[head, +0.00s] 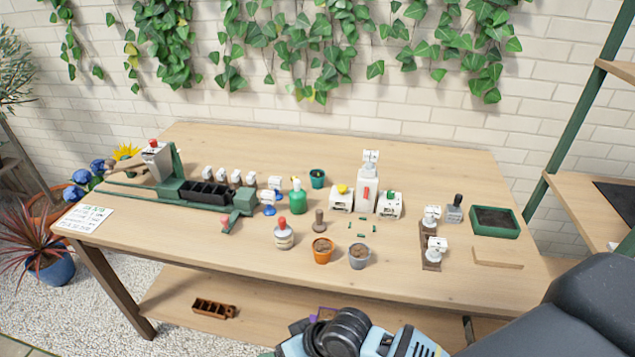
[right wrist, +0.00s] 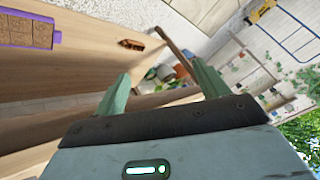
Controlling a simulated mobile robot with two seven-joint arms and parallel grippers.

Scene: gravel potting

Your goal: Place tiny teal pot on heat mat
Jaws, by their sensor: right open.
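The tiny teal pot (head: 317,179) stands upright toward the back middle of the workbench, with something dark inside it. A flat black panel (head: 618,200) on the shelf at the right edge looks like the heat mat, partly cut off by the picture edge. My right arm comes in from the lower right in the head view, and its hand is low in front of the bench, far from the pot. In the right wrist view my right gripper (right wrist: 160,88) is open, with nothing between its fingers. My left gripper is not in view.
The workbench (head: 180,255) holds an orange pot (head: 322,250), a grey pot (head: 359,256), a green bottle (head: 298,197), white dispensers (head: 365,195) and a green tray (head: 494,222). A purple-edged item (right wrist: 30,30) shows in the wrist view. The bench's front left is clear.

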